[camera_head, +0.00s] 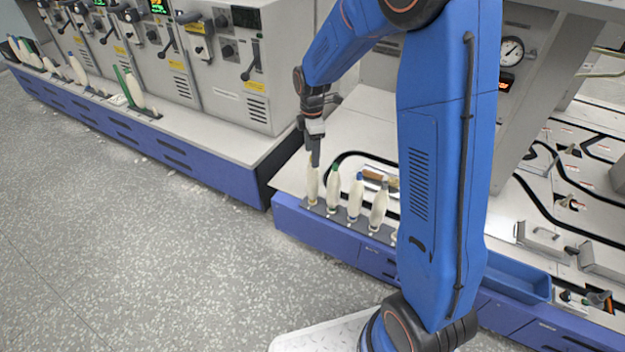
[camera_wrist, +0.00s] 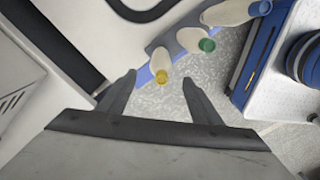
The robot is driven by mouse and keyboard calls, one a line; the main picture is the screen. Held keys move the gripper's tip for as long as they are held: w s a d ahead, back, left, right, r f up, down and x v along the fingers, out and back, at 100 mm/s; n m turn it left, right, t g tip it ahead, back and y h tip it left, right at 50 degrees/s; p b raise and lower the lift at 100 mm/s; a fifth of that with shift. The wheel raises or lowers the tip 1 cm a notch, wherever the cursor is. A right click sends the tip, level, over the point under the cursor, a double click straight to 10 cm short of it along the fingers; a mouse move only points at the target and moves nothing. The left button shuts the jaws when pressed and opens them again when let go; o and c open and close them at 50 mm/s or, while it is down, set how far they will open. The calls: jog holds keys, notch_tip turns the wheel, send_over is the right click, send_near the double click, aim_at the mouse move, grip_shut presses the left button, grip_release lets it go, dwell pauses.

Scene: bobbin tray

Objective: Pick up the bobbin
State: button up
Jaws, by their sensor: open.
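Several white bobbins stand upright in a row on a grey strip (camera_head: 347,222) at the table's front edge. The leftmost bobbin (camera_head: 312,187) is directly below my gripper (camera_head: 314,158) in the head view. In the wrist view, this bobbin's yellow tip (camera_wrist: 161,77) appears between the two fingertips of my open gripper (camera_wrist: 159,80). The fingers point down and hold nothing; whether they are level with the tip is hard to tell. A green-tipped bobbin (camera_head: 333,190) stands just to its right, also in the wrist view (camera_wrist: 196,41). A blue-tipped bobbin (camera_head: 355,198) follows.
Another bobbin (camera_head: 379,208) stands farther right, near my arm. A small tray (camera_head: 381,179) lies behind the row. A blue bin (camera_head: 515,275) sits right of my arm. Machines with levers (camera_head: 225,60) line the left. The floor in front is clear.

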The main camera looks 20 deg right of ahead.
aim_at(312, 174)
notch_tip(312, 174, down, 11)
jog(key=shift+s+r, duration=0.15)
jog(key=shift+r, duration=0.05)
dwell(0.4)
jog(key=c, duration=1.2)
